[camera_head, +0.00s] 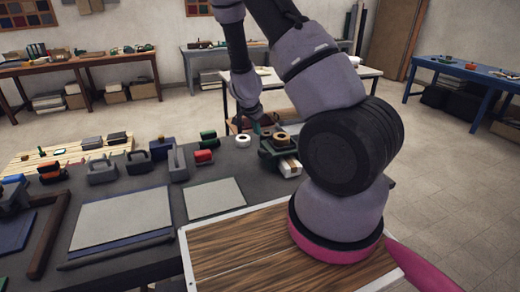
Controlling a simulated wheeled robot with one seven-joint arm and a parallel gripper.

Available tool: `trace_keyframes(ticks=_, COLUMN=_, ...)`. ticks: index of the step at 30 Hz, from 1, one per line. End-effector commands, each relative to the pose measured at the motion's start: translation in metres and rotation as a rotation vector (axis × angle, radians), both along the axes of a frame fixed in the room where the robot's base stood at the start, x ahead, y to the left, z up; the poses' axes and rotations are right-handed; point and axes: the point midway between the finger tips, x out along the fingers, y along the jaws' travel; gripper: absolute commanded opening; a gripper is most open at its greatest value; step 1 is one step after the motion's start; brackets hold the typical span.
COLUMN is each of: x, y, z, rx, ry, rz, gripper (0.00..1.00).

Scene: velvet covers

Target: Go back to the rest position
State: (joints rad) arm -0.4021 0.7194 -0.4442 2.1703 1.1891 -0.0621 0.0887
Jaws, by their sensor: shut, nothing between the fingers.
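My arm rises from the wood-topped base at the lower right, bends out of the top of the view and comes down again at the centre. My gripper (249,122) hangs at the end of this arm, small and dark, above the far right part of the grey work table (168,232). Its fingers are shut with nothing between them. It is close to the green and tan items behind it, and I cannot tell the exact gap.
A grey board (122,218) and a smaller sheet (215,197) lie on the table. A blue table (462,70) is at the far right. Open floor lies right.

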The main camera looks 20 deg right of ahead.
Motion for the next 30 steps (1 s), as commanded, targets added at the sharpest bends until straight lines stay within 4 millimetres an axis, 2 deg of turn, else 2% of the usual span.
trace_keyframes(ticks=8, x=0.0, y=0.0, z=0.001, rx=0.002, ry=-0.001, rz=0.001, gripper=0.0)
trace_keyframes(ticks=11, x=0.002, y=0.005, z=0.011, rx=0.026, ry=-0.01, rz=0.012, gripper=0.0)
trace_keyframes(ticks=13, x=0.002, y=0.014, z=0.027, rx=0.065, ry=-0.022, rz=0.034, gripper=0.0)
trace_keyframes(ticks=17, x=0.0, y=0.038, z=0.078, rx=0.172, ry=-0.061, rz=0.111, gripper=0.0)
trace_keyframes(ticks=20, x=-0.009, y=0.057, z=0.126, rx=0.251, ry=-0.093, rz=0.191, gripper=0.0)
trace_keyframes(ticks=26, x=-0.046, y=0.084, z=0.217, rx=0.347, ry=-0.151, rz=0.367, gripper=0.0)
trace_keyframes(ticks=30, x=-0.085, y=0.096, z=0.273, rx=0.364, ry=-0.185, rz=0.49, gripper=0.0)
